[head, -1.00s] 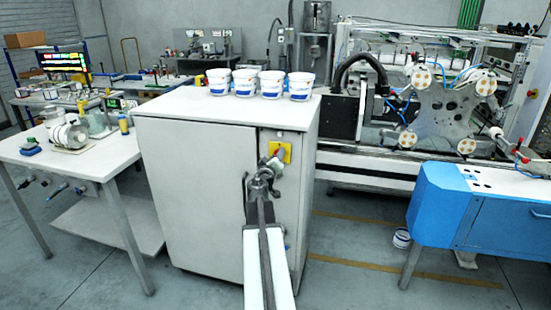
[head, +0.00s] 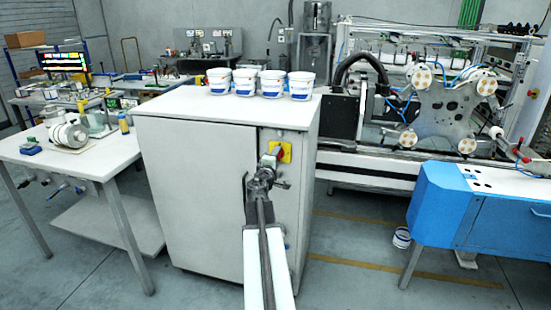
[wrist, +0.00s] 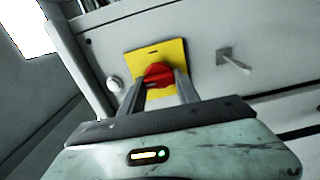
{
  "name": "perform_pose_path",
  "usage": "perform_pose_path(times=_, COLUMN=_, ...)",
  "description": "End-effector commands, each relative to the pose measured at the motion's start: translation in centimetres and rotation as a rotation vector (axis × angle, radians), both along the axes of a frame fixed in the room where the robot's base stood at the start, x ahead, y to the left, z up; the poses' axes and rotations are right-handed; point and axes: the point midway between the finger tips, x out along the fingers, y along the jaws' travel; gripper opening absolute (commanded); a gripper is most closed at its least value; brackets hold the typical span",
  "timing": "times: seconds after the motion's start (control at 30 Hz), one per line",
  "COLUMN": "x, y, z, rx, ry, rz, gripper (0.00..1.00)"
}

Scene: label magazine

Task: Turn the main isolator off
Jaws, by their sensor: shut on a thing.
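The main isolator is a red rotary knob (wrist: 158,75) on a yellow plate (wrist: 172,54) in the wrist view. In the head view the yellow plate (head: 286,148) is high on the right part of the cabinet front, with the knob partly hidden by my gripper. My gripper (wrist: 161,84) is shut on the red knob, one finger on each side of it. In the head view my gripper (head: 274,158) reaches up to the plate from the front. The plate looks tilted in the wrist view. I cannot tell the knob's exact setting.
The white cabinet (head: 190,190) carries several white tubs (head: 245,82) on top. A metal handle (wrist: 234,60) juts from the cabinet beside the plate. A white table (head: 80,160) stands left, a blue unit (head: 450,215) right. Floor between cabinet and blue unit is mostly clear.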

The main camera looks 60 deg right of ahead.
Motion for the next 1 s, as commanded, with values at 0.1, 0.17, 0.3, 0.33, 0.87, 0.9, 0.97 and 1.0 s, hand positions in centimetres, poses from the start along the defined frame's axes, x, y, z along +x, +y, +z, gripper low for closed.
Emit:
perform_pose_path(times=0.1, x=-0.22, y=-0.22, z=0.05, rx=-0.01, ry=0.028, rz=-0.006, gripper=0.0)
perform_pose_path(times=0.17, x=-0.22, y=-0.22, z=0.05, rx=-0.013, ry=0.038, rz=-0.006, gripper=0.0)
perform_pose_path(times=0.3, x=-0.21, y=-0.2, z=0.05, rx=-0.016, ry=0.048, rz=-0.006, gripper=0.0)
perform_pose_path(times=0.33, x=-0.21, y=-0.2, z=0.05, rx=-0.016, ry=0.049, rz=-0.006, gripper=0.0)
perform_pose_path(times=0.87, x=-0.06, y=-0.06, z=0.02, rx=-0.016, ry=0.047, rz=-0.003, gripper=0.6)
perform_pose_path(times=0.9, x=-0.05, y=-0.05, z=0.02, rx=-0.015, ry=0.048, rz=-0.002, gripper=0.6)
perform_pose_path(times=0.97, x=-0.02, y=-0.03, z=0.01, rx=-0.015, ry=0.047, rz=-0.002, gripper=0.6)
perform_pose_path(times=1.0, x=-0.01, y=0.0, z=0.0, rx=-0.015, ry=0.047, rz=-0.001, gripper=0.6)
